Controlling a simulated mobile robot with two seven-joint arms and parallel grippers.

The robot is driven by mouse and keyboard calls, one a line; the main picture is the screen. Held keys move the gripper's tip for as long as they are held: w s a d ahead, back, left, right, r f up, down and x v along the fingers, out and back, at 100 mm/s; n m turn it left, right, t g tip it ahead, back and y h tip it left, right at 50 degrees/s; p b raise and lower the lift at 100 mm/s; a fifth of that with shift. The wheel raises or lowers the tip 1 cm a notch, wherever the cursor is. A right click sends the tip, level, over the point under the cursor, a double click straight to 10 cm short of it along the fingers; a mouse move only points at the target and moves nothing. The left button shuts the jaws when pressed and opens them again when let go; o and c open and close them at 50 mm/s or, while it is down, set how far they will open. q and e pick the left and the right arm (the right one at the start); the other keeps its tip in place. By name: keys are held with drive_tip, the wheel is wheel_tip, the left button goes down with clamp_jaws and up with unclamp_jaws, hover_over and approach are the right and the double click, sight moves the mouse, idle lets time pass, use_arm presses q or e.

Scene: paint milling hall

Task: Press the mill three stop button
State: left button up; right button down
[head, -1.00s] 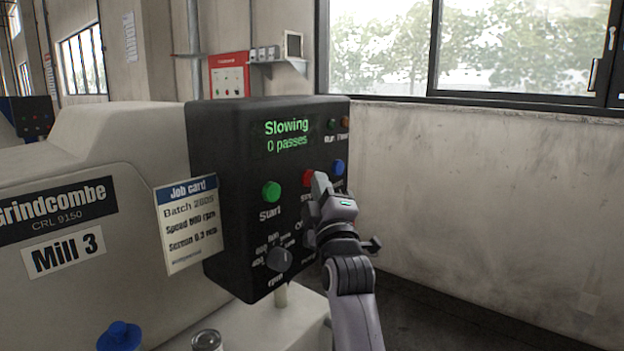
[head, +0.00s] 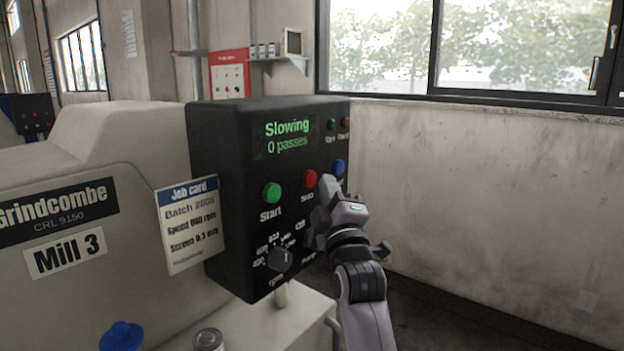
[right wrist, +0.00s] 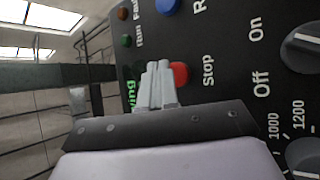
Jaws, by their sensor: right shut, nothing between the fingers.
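The mill three control box (head: 225,150) is black and stands on the machine labelled Mill 3 (head: 65,253). Its display (head: 287,136) reads "Slowing" and "0 passes". The red stop button (head: 309,178) sits between the green start button (head: 272,192) and a blue button (head: 338,167). My right gripper (head: 328,186) is shut and empty, just right of and below the stop button in the head view. In the right wrist view the fingertips (right wrist: 158,75) partly overlap the stop button (right wrist: 180,75); contact cannot be told. My left gripper is not in view.
A job card (head: 189,225) hangs at the box's left side. A rotary rpm knob (head: 281,259) is low on the panel. A blue knob (head: 121,336) and a tin (head: 208,340) are at the lower left. Open floor lies to the right below the window wall.

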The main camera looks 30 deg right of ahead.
drive_tip(key=shift+s+d+p, duration=0.3)
drive_tip(key=shift+s, duration=0.45)
drive_tip(key=shift+s+d+p, duration=0.25)
drive_tip(key=shift+s+d, duration=0.1)
drive_tip(key=shift+s, duration=0.4)
drive_tip(key=shift+s+d+p, duration=0.3)
drive_tip(key=shift+s, duration=0.45)
